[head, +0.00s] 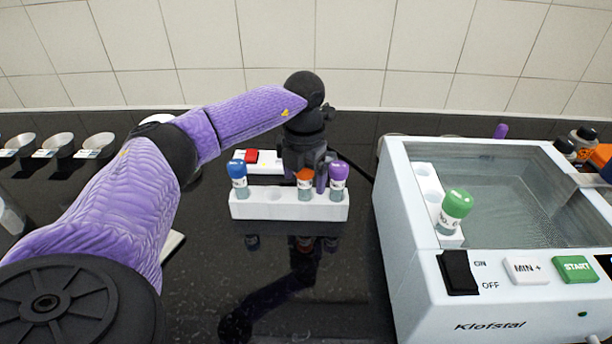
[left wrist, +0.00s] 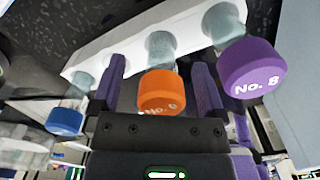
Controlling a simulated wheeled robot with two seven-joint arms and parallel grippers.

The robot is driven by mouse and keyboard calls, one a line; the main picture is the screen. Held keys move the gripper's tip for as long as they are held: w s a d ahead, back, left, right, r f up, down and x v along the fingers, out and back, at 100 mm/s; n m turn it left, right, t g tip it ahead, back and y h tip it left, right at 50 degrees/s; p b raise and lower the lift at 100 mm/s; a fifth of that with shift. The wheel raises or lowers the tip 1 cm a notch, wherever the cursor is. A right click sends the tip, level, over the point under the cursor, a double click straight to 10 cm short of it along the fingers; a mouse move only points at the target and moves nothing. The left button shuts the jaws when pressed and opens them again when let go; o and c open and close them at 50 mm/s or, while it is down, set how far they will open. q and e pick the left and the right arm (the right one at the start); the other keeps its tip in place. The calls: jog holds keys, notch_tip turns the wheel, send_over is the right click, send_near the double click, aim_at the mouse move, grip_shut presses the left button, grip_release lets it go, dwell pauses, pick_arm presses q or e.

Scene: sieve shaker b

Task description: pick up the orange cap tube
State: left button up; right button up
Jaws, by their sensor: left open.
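The orange cap tube (head: 305,181) stands upright in a white rack (head: 288,208), between an empty hole with the blue cap tube (head: 238,176) to its left and the purple cap tube (head: 339,174) to its right. My left gripper (head: 306,174) is down at the orange cap tube from behind. In the left wrist view the orange cap tube (left wrist: 158,92) lies between the two purple fingers of my open left gripper (left wrist: 158,68), with a gap on each side. The purple cap (left wrist: 253,70), marked No. 8, is just outside one finger. My right gripper is not in view.
A white shaker bath (head: 410,230) with switch and buttons stands to the right, holding a green cap tube (head: 456,208). A red switch (head: 252,156) on a white block is behind the rack. Metal bowls (head: 60,145) stand at far left. The dark counter before the rack is clear.

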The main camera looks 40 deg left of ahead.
pick_arm(q)
jog(key=shift+f, duration=0.35)
